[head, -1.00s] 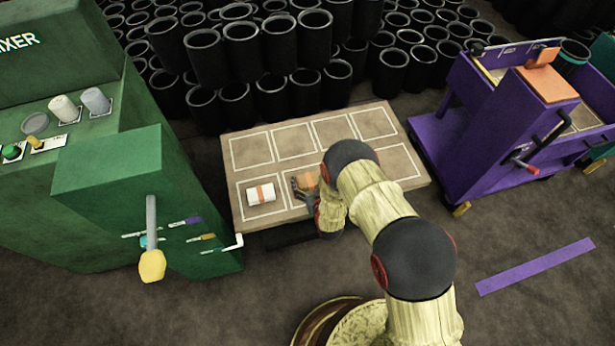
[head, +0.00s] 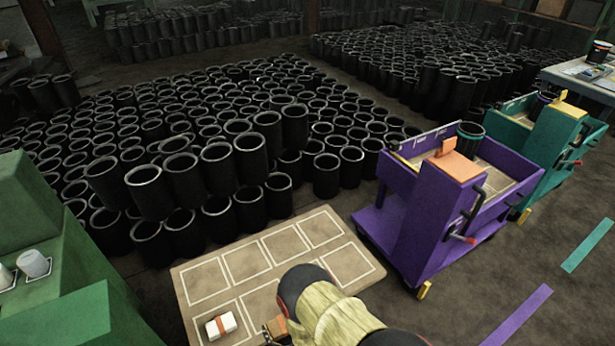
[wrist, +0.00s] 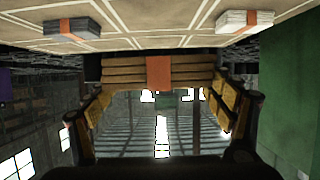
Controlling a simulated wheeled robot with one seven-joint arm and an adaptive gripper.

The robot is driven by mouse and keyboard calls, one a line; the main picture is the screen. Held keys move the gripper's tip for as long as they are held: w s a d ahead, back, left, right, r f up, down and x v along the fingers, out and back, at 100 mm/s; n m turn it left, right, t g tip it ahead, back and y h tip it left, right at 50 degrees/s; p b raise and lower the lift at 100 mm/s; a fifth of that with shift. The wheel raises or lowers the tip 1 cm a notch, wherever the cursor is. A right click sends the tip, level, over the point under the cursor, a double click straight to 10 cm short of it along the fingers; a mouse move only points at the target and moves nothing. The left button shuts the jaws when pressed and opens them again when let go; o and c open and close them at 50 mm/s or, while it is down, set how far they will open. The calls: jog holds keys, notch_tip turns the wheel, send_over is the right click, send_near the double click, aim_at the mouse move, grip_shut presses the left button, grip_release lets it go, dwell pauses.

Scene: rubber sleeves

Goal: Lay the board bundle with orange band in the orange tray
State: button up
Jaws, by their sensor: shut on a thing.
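My gripper (wrist: 160,98) is shut on a brown wooden board bundle with an orange band (wrist: 159,72), which spans between the two fingers in the wrist view. In the head view the held bundle (head: 276,326) shows only in part, beside my arm at the bottom edge. I cannot tell its exact height over the table. No tray that is plainly orange can be made out. An orange panel (head: 455,166) tops the post of a purple cart (head: 412,235) at the right.
The marked table (head: 232,262) holds a white bundle with an orange band (head: 221,326), left of my gripper. The wrist view also shows a grey banded bundle (wrist: 72,30). Black sleeves (head: 215,168) crowd behind the table. A teal cart (head: 550,135) stands beyond the purple one.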

jog(key=shift+s+d+f, duration=0.15)
jog(key=shift+s+d, duration=0.45)
jog(key=shift+s, duration=0.15)
jog(key=shift+w+d+r, duration=0.15)
jog(key=shift+d+r, duration=0.9)
jog(key=shift+d, duration=0.15)
jog(key=w+d+r+m+t+h, duration=0.1)
jog(key=w+d+r+m+h, duration=0.2)
jog(key=d+r, duration=0.7)
jog(key=w+d+r+m+t+h, duration=0.1)
jog(key=w+d+r+m+h, duration=0.2)
jog(key=d+r, duration=0.7)
jog(key=shift+w+d+r+h, duration=0.5)
jog(key=shift+w+d, duration=0.65)
jog(key=shift+d, duration=1.55)
jog(key=shift+f, duration=0.2)
